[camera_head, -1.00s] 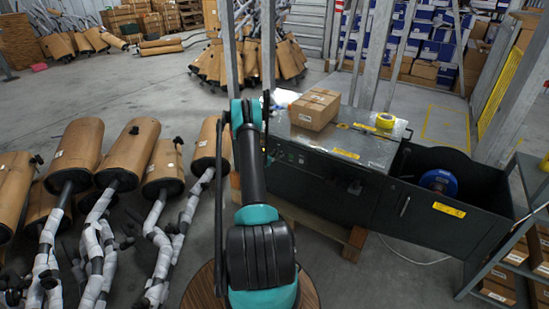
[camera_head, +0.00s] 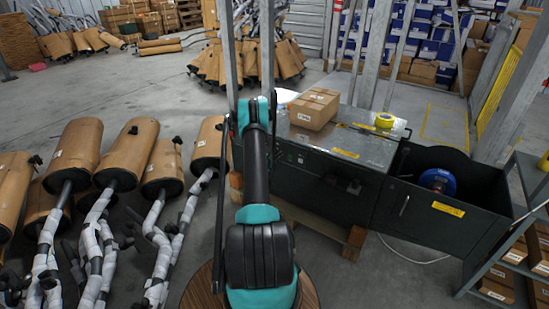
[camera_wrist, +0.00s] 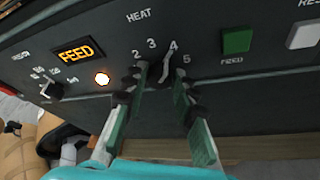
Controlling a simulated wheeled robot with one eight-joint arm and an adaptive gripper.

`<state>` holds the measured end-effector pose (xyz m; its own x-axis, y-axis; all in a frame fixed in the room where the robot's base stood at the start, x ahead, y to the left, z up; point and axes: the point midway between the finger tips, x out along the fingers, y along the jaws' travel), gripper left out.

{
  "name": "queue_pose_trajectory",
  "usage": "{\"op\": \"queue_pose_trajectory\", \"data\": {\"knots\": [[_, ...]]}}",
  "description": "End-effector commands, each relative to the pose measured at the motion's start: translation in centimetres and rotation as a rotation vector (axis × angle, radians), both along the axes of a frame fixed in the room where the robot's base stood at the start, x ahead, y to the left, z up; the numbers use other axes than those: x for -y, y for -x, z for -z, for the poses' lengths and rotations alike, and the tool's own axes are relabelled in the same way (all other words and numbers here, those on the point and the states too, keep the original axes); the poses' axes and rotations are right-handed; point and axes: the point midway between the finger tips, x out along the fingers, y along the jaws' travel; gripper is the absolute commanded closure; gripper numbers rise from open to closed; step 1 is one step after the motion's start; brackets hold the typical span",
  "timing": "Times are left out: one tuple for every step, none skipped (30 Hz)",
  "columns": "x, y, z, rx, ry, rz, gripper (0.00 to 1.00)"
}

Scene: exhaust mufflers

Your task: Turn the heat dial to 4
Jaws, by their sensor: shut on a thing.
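The heat dial (camera_wrist: 165,72) is a small dark knob with a lighter pointer on a dark control panel, under the word HEAT and the numbers 2 to 5. Its pointer leans up and right, towards the 4. My gripper (camera_wrist: 160,75) has one green-padded finger on each side of the dial and is shut on it. The fingers hide part of the panel below the numbers. In the head view, the machine (camera_head: 325,183) with the panel stands right of my arm, which hides the gripper and dial.
The panel also has a lit FEED sign (camera_wrist: 77,52), a glowing round lamp (camera_wrist: 102,78), another knob (camera_wrist: 52,90), a green button (camera_wrist: 237,40) and a white button (camera_wrist: 303,35). Wrapped mufflers (camera_head: 128,150) stand at left.

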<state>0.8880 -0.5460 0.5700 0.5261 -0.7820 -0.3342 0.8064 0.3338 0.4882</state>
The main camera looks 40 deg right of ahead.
Motion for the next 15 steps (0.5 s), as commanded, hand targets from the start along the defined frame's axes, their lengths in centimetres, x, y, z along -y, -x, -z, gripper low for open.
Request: {"op": "queue_pose_trajectory", "data": {"knots": [[-0.1, 0.03, 0.06, 0.0, -0.001, 0.0, 1.0], [-0.1, 0.03, 0.06, 0.0, -0.001, 0.0, 1.0], [-0.1, 0.04, 0.06, 0.0, -0.001, 0.0, 1.0], [-0.1, 0.03, 0.06, 0.0, -0.001, 0.0, 1.0], [-0.1, 0.04, 0.06, 0.0, -0.001, 0.0, 1.0], [-0.1, 0.04, 0.06, 0.0, -0.001, 0.0, 1.0], [-0.1, 0.04, 0.06, -0.001, -0.001, 0.0, 1.0], [-0.11, 0.05, 0.06, -0.001, -0.001, 0.0, 1.0], [-0.11, 0.05, 0.06, -0.001, -0.001, 0.0, 0.72], [-0.1, 0.05, 0.07, -0.001, -0.001, 0.0, 0.69], [-0.09, 0.05, 0.06, -0.001, -0.001, 0.0, 0.65], [-0.08, 0.05, 0.05, -0.001, -0.001, 0.0, 0.6], [-0.07, 0.04, 0.05, -0.001, -0.001, 0.0, 0.56], [-0.07, 0.04, 0.04, -0.001, -0.001, 0.0, 0.52], [-0.06, 0.04, 0.04, -0.001, 0.0, 0.001, 0.52]]}}
